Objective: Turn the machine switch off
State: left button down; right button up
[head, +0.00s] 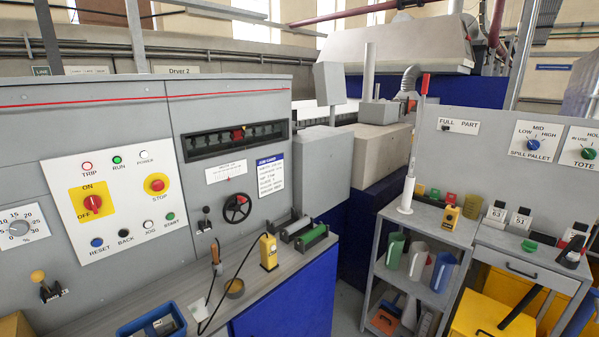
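The machine switch (92,203) is a red rotary knob on a yellow plate, on the white control panel (130,238) of the grey cabinet at the left. The word ON shows above the knob. Its lower label and exact pointing direction are too small to tell. The RUN lamp (117,160) above it looks green; the TRIP lamp (87,166) and POWER lamp (143,154) look pale. Neither of my grippers shows in the head view.
A red STOP button (157,184) sits right of the switch, with several buttons below. A yellow-knobbed lever (42,284) sticks out at lower left. The ledge holds a blue tray (152,322), a yellow device (268,252) and a black cable. A shelf cart (425,235) stands right.

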aim_at(92, 202)
jog(key=u, duration=1.5)
jog(key=l+z, duration=0.1)
jog(key=z, duration=0.2)
jog(key=i, duration=0.05)
